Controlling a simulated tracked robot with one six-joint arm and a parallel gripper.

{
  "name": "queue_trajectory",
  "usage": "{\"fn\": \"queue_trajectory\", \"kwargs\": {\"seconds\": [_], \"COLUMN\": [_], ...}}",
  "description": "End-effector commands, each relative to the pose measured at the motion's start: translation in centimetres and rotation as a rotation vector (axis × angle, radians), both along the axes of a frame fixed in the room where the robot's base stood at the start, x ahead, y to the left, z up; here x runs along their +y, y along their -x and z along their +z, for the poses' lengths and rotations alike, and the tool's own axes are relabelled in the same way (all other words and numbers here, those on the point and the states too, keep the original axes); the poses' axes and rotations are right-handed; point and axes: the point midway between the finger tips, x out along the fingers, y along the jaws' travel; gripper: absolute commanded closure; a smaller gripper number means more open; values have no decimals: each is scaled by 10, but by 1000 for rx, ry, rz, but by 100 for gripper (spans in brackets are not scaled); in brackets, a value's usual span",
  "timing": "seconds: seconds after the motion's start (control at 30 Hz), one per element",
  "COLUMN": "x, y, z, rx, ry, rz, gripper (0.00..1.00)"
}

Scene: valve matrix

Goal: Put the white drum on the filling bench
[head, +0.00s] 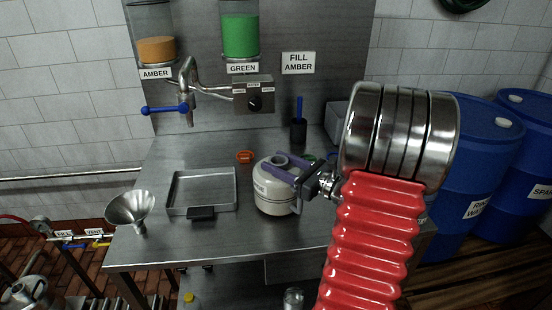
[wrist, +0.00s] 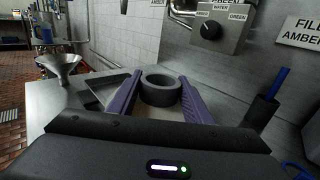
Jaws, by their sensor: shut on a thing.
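The white drum (head: 274,193) is a small round canister with a grey neck. It is upright at the middle of the steel filling bench (head: 180,245); I cannot tell whether its base touches the top. My gripper (head: 282,169) reaches in from the right, its purple fingers shut on the drum around the neck. In the wrist view the fingers lie on both sides of the grey neck (wrist: 161,90), and most of the body is hidden.
A shallow steel tray (head: 203,172) is left of the drum, with a funnel (head: 131,208) at the bench's left edge. An orange cap (head: 245,157) lies behind. A black cup (head: 298,130) stands at the back. A spout (head: 187,85) with a blue handle hangs above. Blue barrels (head: 480,150) stand right.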

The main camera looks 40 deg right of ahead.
Motion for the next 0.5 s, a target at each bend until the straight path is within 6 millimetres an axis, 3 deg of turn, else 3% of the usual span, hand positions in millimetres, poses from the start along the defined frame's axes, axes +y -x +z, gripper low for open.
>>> {"fn": "queue_trajectory", "kwargs": {"seconds": [0.5], "x": [-1], "y": [0], "z": [-8], "rx": [-7], "ry": [3], "rz": [-1], "gripper": [100]}}
